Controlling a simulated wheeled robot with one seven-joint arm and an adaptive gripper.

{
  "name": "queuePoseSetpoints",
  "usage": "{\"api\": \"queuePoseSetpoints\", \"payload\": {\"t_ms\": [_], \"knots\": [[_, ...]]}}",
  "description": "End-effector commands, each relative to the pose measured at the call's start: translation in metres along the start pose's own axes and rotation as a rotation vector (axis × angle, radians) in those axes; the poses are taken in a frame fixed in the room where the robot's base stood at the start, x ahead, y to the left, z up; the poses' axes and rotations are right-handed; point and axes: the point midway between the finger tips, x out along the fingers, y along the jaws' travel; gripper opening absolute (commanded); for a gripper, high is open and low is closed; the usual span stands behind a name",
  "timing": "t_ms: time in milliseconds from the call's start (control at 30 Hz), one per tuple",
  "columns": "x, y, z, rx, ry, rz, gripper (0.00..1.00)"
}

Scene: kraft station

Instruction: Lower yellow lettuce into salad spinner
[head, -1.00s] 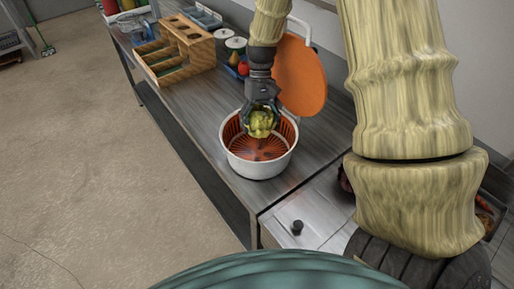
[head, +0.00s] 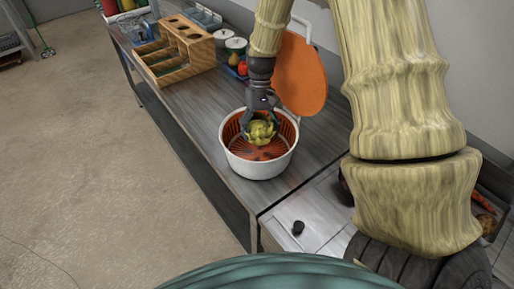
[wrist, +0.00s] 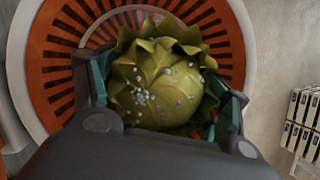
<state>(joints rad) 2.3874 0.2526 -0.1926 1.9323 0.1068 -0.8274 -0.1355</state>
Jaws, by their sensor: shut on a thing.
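The yellow-green lettuce (head: 261,133) is held between the fingers of my gripper (head: 260,118). In the wrist view the lettuce (wrist: 165,85) fills the space between both fingers of my gripper (wrist: 165,100), with pale droplets on its leaves. The salad spinner (head: 258,168) is a white bowl with an orange slotted basket inside, standing on the steel counter. The lettuce is over the basket's opening, toward its back; whether it touches the basket I cannot tell. In the wrist view the spinner's orange slotted wall (wrist: 50,70) shows around the lettuce.
An orange round lid (head: 300,75) stands upright behind the spinner. A wooden organizer (head: 183,48), white canisters (head: 236,45) and a red item (head: 243,68) are farther back. The counter (head: 195,105) left of the spinner is clear. A black knob (head: 298,227) is in front.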

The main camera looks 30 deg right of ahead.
Motion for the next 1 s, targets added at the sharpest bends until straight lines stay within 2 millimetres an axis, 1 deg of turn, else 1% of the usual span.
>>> {"api": "queuePoseSetpoints", "payload": {"t_ms": [400,1000], "knots": [[0.014,0.002,-0.006,0.0,0.0,0.0,0.5],[0.016,0.003,-0.007,0.0,0.0,0.0,0.5]]}}
